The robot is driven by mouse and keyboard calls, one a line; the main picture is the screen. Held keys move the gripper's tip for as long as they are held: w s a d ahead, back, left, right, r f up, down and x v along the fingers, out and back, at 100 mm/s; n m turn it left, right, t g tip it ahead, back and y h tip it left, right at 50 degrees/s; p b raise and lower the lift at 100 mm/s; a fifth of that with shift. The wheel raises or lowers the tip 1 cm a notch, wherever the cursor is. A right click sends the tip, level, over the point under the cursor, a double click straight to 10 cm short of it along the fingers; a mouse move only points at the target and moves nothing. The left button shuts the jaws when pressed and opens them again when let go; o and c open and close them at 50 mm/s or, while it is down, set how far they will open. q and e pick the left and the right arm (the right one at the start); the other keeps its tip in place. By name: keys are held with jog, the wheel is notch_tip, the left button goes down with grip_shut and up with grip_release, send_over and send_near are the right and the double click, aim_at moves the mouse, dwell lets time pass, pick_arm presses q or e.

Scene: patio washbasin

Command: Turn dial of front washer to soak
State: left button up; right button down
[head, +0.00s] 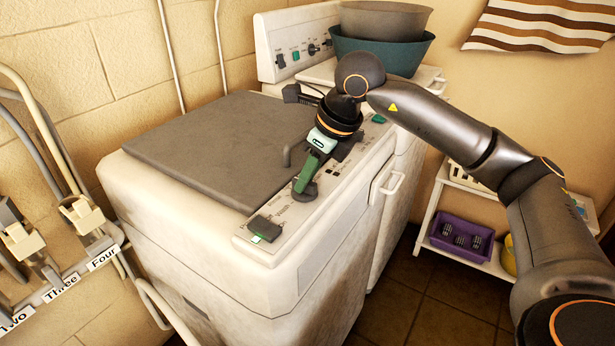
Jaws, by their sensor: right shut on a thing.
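The front washer (190,240) is a worn white machine with a grey lid (215,145) on top. Its control panel (285,228) runs along the right side of the top. A dark dial (305,193) sits on this panel. My right gripper (306,184) reaches down from above and is shut on the dial; its green-trimmed fingers cover part of it. The marks around the dial are too small to read, so its setting cannot be told. A dark switch with a green part (265,229) sits nearer on the panel. My left gripper is not in view.
A second washer (292,42) stands behind, with a teal basin (380,50) and a grey basin (387,20) on it. At right, a white shelf (430,215) holds a purple crate (461,238). Taps and pipes line the left wall. A handle (392,183) juts out from the machine's right side.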

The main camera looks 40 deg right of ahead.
jog(key=m+h, duration=0.1)
jog(key=m, duration=0.3)
jog(key=shift+a+m+h, duration=0.15)
jog(key=shift+m+h, duration=0.15)
jog(key=shift+h, duration=0.1)
jog(key=shift+m+h, duration=0.7)
jog(key=shift+m, duration=1.2)
jog(key=c, duration=0.8)
grip_release()
jog(key=shift+a, duration=0.1)
jog(key=p+v, duration=0.2)
jog(key=v, duration=1)
jog(key=shift+s+a+r+p, duration=0.1)
jog(key=shift+s+r+p, duration=0.05)
jog(key=shift+r+p, duration=0.15)
